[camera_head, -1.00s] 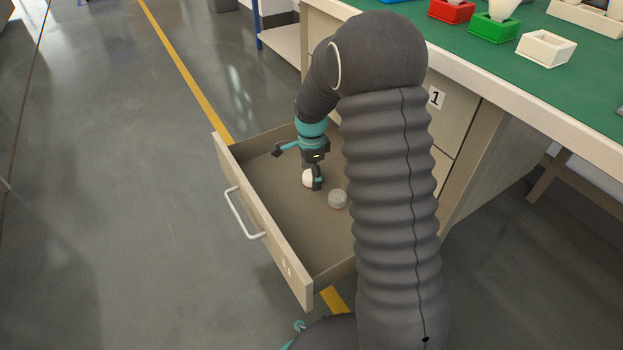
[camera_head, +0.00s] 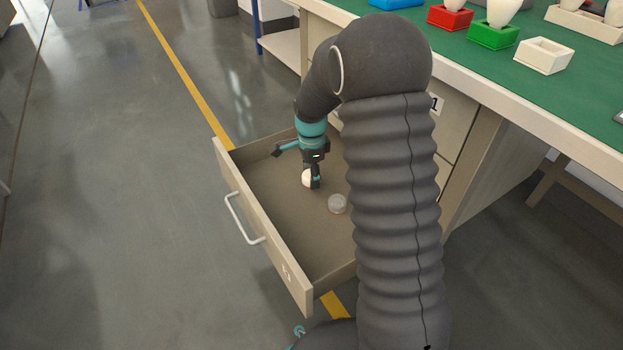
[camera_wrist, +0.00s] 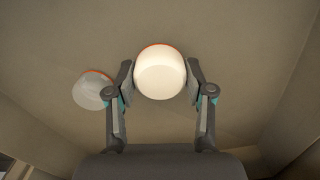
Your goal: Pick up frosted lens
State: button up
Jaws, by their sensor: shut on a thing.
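The frosted lens (camera_wrist: 160,76) is a white dome with a red-orange rim, seen between the fingers in the wrist view. In the head view the white lens (camera_head: 307,179) shows at my gripper, partly hidden by a finger. My gripper (camera_head: 312,180) reaches down into the open drawer. In the wrist view its two fingers (camera_wrist: 160,82) are shut on the lens, one on each side. Whether the lens touches the drawer floor I cannot tell.
A clear, greyish lens (camera_head: 337,204) lies on the drawer floor beside my gripper; it also shows at left in the wrist view (camera_wrist: 92,91). The open drawer (camera_head: 262,225) has raised walls. The green-topped bench (camera_head: 590,95) holds a white box (camera_head: 544,55), a green box (camera_head: 492,35) and a red box (camera_head: 449,18).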

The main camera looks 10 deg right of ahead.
notch_tip(320, 180, up, 8)
jog(key=shift+p, duration=0.65)
notch_tip(320, 180, up, 4)
jog(key=p, duration=0.3)
jog(key=shift+r, duration=0.25)
jog(key=shift+s, duration=0.1)
